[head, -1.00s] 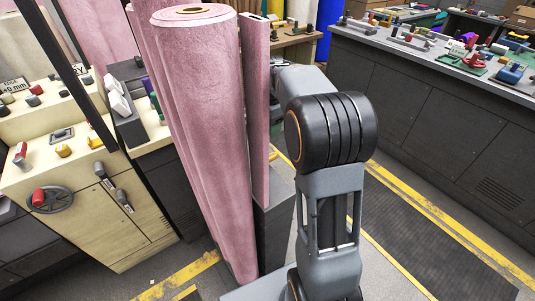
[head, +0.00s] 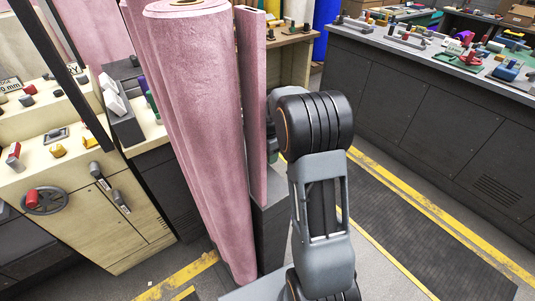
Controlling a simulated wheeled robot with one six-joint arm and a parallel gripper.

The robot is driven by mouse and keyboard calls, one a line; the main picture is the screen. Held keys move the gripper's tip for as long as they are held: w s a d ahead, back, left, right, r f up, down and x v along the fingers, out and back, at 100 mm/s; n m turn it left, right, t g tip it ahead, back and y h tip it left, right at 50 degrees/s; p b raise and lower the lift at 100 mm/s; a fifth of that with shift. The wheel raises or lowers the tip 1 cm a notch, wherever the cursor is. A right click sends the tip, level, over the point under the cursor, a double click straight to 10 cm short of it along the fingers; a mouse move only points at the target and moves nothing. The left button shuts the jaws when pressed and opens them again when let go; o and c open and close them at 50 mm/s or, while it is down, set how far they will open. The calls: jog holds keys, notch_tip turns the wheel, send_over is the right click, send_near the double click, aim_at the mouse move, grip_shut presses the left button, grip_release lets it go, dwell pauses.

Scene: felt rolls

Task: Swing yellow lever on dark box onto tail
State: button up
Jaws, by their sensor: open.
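I cannot make out a yellow lever on a dark box, or a tail, in the head view. A dark sloped box (head: 124,128) with pale rocker pieces stands left of the pink felt roll; no yellow lever shows on it. A small yellow knob (head: 58,151) sits on the cream cabinet at the left, which is not a dark box. My arm rises at the right of the roll, and its far part passes behind the pink upright piece. My gripper is hidden, so its place relative to the lever cannot be seen.
The tall pink felt roll (head: 195,110) and a narrow pink upright piece (head: 252,110) stand close beside my arm. A dark workbench (head: 430,100) with small tools runs along the right. Floor between is clear.

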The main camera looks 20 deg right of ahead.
grip_shut()
dwell(0.6)
